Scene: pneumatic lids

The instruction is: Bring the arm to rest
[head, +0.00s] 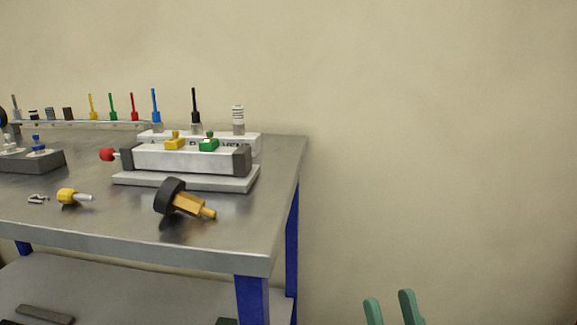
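My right gripper (391,308) shows at the bottom edge of the head view, to the right of the workbench. Only its two green fingertips are in view. They stand apart with nothing between them, so it is open and empty. It touches nothing that I can see. The rest of my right arm is out of the picture. My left gripper and arm are not in view.
A metal workbench (110,225) with blue legs stands at left. On it are a pneumatic cylinder block (190,157), a brass fitting with a black knob (188,203), a yellow-capped part (70,197) and a grey block (40,161). The space right of the bench is clear.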

